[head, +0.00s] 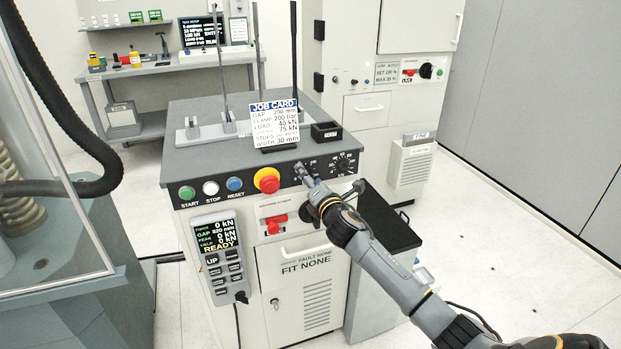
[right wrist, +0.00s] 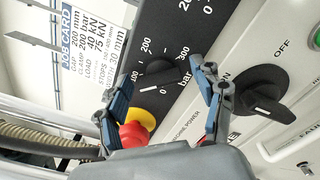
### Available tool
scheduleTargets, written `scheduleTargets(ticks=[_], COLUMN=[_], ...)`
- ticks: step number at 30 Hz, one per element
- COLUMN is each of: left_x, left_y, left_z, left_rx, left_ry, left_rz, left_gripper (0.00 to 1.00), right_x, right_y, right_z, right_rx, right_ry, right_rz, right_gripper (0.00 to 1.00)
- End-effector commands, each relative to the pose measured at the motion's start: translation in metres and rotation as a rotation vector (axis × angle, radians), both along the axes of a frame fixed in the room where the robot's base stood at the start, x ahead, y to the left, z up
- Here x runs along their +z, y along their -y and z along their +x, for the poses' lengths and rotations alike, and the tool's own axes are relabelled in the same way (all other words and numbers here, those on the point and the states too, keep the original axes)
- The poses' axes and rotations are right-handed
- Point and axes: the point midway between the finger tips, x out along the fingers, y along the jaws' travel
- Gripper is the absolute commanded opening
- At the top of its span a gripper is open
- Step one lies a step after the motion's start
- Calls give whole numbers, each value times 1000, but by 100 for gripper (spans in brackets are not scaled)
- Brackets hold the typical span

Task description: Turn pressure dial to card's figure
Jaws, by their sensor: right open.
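The job card (head: 273,121) stands on the grey console top and lists CLAMP 200 bar. It also shows sideways in the right wrist view (right wrist: 88,40). The black pressure dial (right wrist: 163,76), on a dark panel with a scale marked in bar, has 200 and 300 legible around it. A pale mark shows on its knob, but I cannot read its setting surely. My right gripper (right wrist: 161,72) is open, one finger on each side of the dial; contact is unclear. In the head view my right gripper (head: 307,177) covers the dial. My left gripper is out of view.
A second dial (head: 343,163) sits right of my gripper on the front panel. A red-yellow emergency button (head: 267,180) is close on the left. A readout pendant (head: 218,255) hangs at the console's left.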

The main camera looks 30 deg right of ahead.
Motion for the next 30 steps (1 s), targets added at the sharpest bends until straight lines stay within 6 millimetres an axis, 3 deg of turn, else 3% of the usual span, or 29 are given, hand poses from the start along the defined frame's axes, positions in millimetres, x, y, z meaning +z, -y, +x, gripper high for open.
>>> scheduleTargets(ticks=[3,4,9,12,22,30], left_x=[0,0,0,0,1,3], left_y=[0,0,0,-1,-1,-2], left_z=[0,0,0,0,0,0], left_rx=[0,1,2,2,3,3], left_ry=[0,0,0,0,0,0], left_rz=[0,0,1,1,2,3], left_gripper=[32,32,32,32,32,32], right_x=[0,0,0,0,0,0], right_y=[0,0,0,0,1,1], right_z=[0,0,0,0,0,-1], right_rx=[0,0,0,-1,-1,-3], right_ry=[0,0,0,0,10,49], right_rz=[0,0,0,0,42,205], right_gripper=[68,64,29,13,13,13])
